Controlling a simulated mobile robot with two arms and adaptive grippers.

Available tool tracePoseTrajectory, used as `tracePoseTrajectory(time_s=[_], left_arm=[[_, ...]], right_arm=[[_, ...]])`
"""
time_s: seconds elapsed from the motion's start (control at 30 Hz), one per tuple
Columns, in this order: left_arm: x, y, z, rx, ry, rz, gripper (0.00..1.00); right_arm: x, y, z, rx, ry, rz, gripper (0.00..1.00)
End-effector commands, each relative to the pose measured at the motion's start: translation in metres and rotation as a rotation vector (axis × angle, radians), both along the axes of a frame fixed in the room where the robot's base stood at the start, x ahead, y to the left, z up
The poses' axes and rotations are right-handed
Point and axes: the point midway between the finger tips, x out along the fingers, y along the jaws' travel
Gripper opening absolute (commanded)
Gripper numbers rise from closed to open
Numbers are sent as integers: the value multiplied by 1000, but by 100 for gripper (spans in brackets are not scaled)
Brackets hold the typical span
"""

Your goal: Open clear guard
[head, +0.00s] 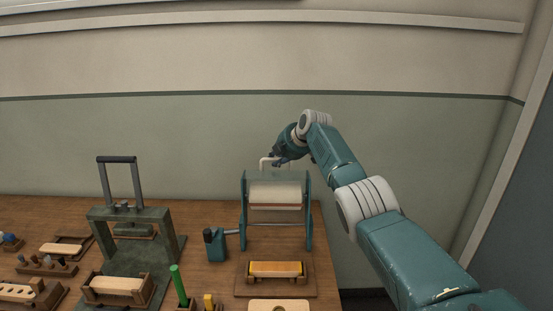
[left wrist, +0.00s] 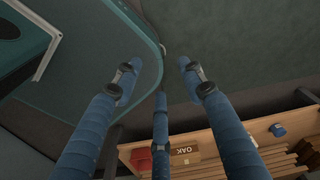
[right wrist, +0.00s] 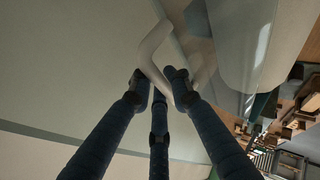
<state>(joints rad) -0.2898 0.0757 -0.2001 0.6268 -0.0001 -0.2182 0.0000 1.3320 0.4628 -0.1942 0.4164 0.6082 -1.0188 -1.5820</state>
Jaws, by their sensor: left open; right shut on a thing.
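The clear guard (head: 276,177) is a see-through panel on the teal-framed machine (head: 243,210) at the back right of the bench. Its white handle (head: 264,162) stands at the top. My right gripper (head: 275,157) is at the handle, above the machine. In the right wrist view, my right gripper (right wrist: 157,82) is shut on the white handle (right wrist: 152,45), with fingers on either side of its bar. My left gripper (left wrist: 157,68) is open and empty in the left wrist view. It is out of the head view.
A dark press (head: 130,215) with a tall bar handle stands left of the machine. A wooden block in a holder (head: 275,269) lies in front of the machine. Several wooden holders fill the left of the bench (head: 200,208). A shelf labelled OAK (left wrist: 185,150) shows near my left gripper.

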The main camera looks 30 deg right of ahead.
Motion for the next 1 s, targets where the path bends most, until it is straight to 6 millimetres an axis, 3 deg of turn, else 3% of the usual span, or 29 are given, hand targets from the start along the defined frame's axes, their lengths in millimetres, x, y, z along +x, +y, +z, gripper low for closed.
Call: tracePoseTrajectory(time_s=[0.2, 0.57, 0.6, 0.67, 1.0], left_arm=[[-18, 3, -2, 5, 26, -1, 41], [-19, 6, -3, 8, 27, -1, 41], [-19, 6, -3, 8, 27, -1, 41], [-18, 6, -3, 8, 25, -1, 41], [-11, 7, -2, 8, 15, 0, 41]], right_arm=[[0, 1, -3, -1, 1, 0, 0], [-1, 1, -4, -1, 3, 1, 0], [-1, 1, -4, -1, 3, 1, 25], [-1, 1, -4, -1, 3, 1, 36], [-1, 0, -3, -1, 1, 0, 36]])
